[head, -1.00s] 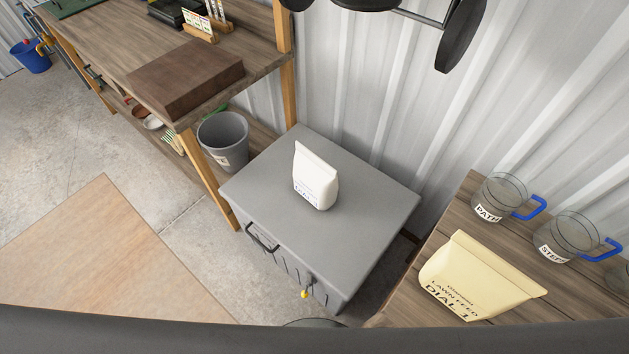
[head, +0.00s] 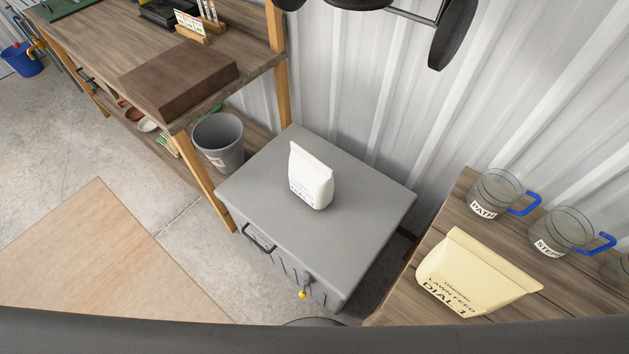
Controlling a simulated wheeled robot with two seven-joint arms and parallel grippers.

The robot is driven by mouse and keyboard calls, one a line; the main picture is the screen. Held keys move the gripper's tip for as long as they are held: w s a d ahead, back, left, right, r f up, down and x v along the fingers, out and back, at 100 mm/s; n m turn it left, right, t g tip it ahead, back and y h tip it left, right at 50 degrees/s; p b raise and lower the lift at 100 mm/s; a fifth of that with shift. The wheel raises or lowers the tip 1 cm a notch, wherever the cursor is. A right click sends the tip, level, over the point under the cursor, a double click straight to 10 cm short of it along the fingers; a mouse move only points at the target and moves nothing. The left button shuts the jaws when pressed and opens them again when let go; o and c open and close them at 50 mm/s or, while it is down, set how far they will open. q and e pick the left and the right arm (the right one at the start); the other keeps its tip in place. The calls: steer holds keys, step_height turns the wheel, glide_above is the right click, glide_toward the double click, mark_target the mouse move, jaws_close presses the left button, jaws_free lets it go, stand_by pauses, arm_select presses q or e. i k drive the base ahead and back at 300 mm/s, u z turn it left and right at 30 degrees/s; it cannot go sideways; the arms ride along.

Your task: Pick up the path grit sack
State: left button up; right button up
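A white sack (head: 311,178) stands upright on the lid of a grey chest (head: 345,205) in the middle of the head view. Small print shows low on its front, too small to read, so I cannot tell whether it is the path grit sack. A cream sack (head: 474,275) printed "LAWN FEED DIAL 1" lies on the wooden table at the right. Neither of my grippers shows in the view.
The wooden table (head: 408,303) also holds clear jugs with blue handles, one labelled PATH (head: 494,195) and one labelled STEPS (head: 556,232). A workbench (head: 100,50) with a brown block (head: 180,80) stands left, a grey bucket (head: 218,143) beneath. Corrugated wall stands behind.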

mark_target(312, 180)
steer(key=z, duration=1.95)
steer(key=k, duration=1.55)
steer(key=u, duration=0.05)
